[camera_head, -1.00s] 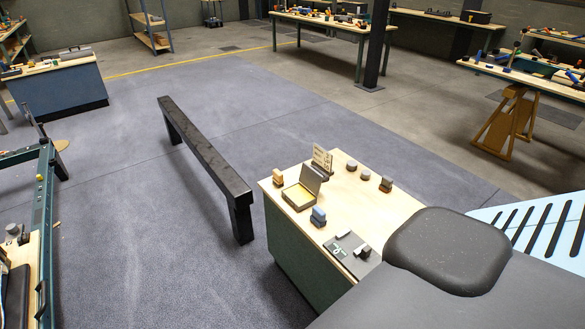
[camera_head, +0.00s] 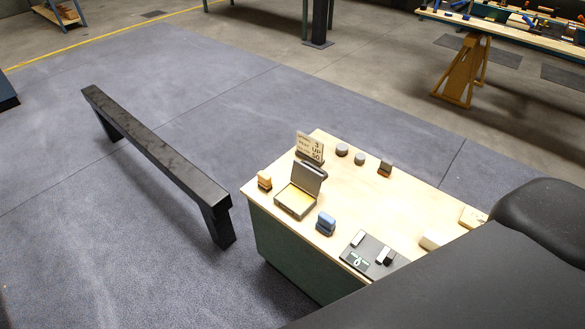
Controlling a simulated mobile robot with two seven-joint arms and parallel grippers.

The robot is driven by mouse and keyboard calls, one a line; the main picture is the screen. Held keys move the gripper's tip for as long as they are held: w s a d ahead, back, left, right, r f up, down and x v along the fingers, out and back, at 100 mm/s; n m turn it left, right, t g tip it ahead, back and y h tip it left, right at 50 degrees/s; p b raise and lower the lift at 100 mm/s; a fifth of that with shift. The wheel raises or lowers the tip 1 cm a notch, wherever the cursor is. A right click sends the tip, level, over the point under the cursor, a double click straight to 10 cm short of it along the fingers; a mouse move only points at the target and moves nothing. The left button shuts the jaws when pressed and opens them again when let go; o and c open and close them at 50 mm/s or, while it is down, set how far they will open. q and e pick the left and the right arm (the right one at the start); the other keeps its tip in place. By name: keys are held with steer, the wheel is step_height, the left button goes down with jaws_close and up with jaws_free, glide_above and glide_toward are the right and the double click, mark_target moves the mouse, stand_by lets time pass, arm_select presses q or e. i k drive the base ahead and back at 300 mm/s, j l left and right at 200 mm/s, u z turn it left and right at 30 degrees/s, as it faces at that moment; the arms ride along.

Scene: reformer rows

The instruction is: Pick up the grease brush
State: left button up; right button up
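I cannot make out a grease brush in the head view. A small wood-topped cabinet (camera_head: 395,195) holds several small things. An open box with a yellow inside (camera_head: 296,201) sits near its left edge. A blue block-shaped piece (camera_head: 325,223) and an orange-tan piece (camera_head: 265,181) stand near it. A dark plate (camera_head: 368,255) with small light and dark pieces lies at the front edge. A cream piece (camera_head: 432,241) at the right is partly hidden behind the dark pad. Neither of my grippers shows.
A small sign (camera_head: 310,147) and round grey pieces (camera_head: 342,149) stand at the cabinet's back. A long black beam (camera_head: 155,150) stands to the left. A dark padded surface (camera_head: 470,285) fills the lower right. A loaded workbench (camera_head: 500,32) stands at the back right. The floor between is clear.

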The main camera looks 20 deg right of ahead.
mark_target(264, 182)
steer(key=i+j+z, duration=0.1)
steer(key=i+z, duration=0.4)
steer(key=i+j+z, duration=0.2)
steer(key=z, duration=0.3)
steer(key=i+j+z, duration=0.5)
steer(key=k+l, duration=0.1)
steer(key=l, duration=0.05)
